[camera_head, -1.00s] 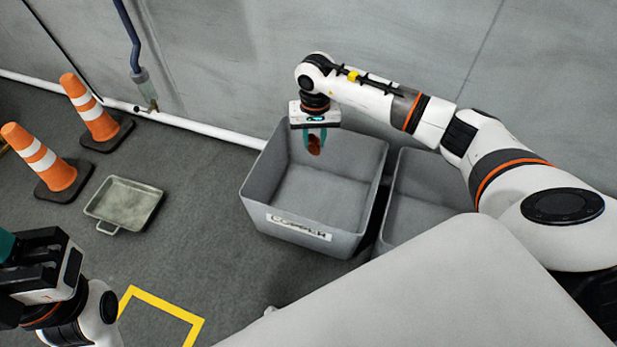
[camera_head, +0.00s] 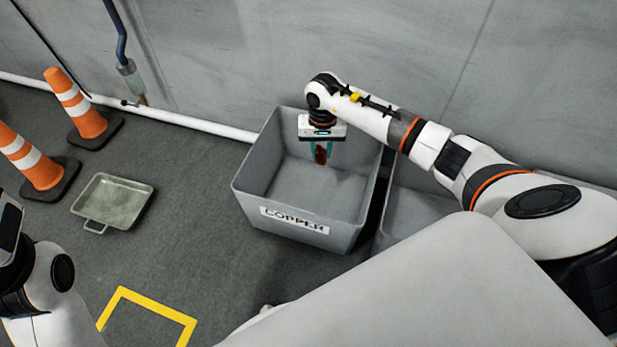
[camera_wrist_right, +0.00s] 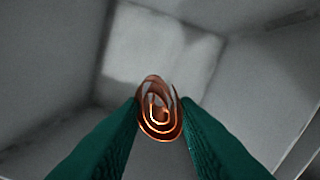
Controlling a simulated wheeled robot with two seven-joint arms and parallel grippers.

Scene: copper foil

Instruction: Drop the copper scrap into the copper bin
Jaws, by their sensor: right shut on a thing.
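The copper scrap (camera_head: 321,154) is a small reddish-brown roll of foil; the right wrist view shows its spiral end (camera_wrist_right: 159,110). My right gripper (camera_head: 321,158) is shut on it, with the teal fingers (camera_wrist_right: 160,115) on either side of the roll. The copper bin (camera_head: 296,229) is a grey open box with a label reading COPPER. In the head view the gripper and scrap hang over the bin's opening, and the right wrist view shows bin walls and floor (camera_wrist_right: 155,60) beyond the scrap. My left arm shows at the lower left edge; its fingers are out of view.
A second grey bin (camera_head: 407,205) stands just right of the copper bin, partly hidden by my right arm. A metal tray (camera_head: 113,200) lies on the floor at left, near two orange cones (camera_head: 88,115) (camera_head: 38,165). A wall is behind the bins.

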